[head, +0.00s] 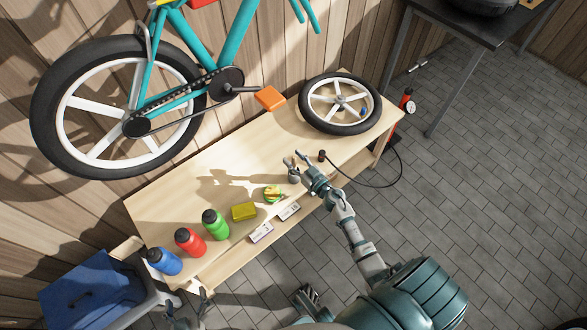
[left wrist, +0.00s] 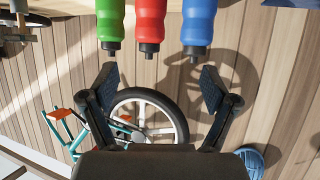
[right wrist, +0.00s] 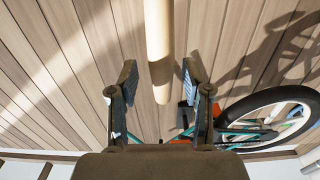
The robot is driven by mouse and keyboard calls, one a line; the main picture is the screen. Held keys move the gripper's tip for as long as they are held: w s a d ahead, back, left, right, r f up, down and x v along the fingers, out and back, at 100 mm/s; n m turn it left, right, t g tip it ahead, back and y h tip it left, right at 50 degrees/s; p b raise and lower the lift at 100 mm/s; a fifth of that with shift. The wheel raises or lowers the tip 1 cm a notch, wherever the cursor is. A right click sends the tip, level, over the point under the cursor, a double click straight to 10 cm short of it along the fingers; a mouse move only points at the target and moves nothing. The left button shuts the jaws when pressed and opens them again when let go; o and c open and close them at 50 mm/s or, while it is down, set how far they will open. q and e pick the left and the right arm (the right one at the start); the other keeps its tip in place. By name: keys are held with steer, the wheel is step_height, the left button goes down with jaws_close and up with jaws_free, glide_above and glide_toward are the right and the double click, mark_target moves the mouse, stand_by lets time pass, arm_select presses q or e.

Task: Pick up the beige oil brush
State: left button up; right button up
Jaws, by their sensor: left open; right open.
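In the right wrist view a beige rod-like thing (right wrist: 158,28), which looks like the oil brush, comes down from the top edge. Its lower end is darker and lies in line with the gap between my right gripper's fingers (right wrist: 158,82). I cannot tell whether it is inside the gap or beyond it.
Blue (head: 164,262), red (head: 190,242) and green (head: 215,224) bottles, a yellow block (head: 244,211) and a green-yellow item (head: 273,195) line the front. A loose wheel (head: 340,104) lies at the right end. A teal bicycle (head: 185,95) hangs behind.

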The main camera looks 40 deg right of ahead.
mark_target(294, 156)
jaws_close()
arm_select(q)
steer(key=shift+a, duration=0.1)
arm_select(e)
steer(key=shift+r, duration=0.2)
step_height(294, 156, up, 3)
steer(key=shift+r+p, duration=0.2)
steer(key=shift+p, duration=1.05)
arm_select(q)
steer(key=s+a+f+g+y+p, duration=0.1)
steer(key=s+a+f+g, duration=0.2)
steer(key=s+g, duration=0.3)
steer(key=s+a+f+g+y+p, duration=0.2)
steer(key=s+f+g, duration=0.15)
steer(key=s, duration=0.45)
arm_select(e)
step_height(294, 156, up, 4)
steer(key=shift+r, duration=0.1)
step_height(294, 156, up, 2)
steer(key=shift+p, duration=0.7)
arm_select(q)
steer(key=shift+g, duration=0.35)
steer(key=shift+s+a+f, duration=0.1)
steer(key=shift+f, duration=1.15)
steer(key=shift+s+f, duration=0.1)
steer(key=shift+f, duration=1.1)
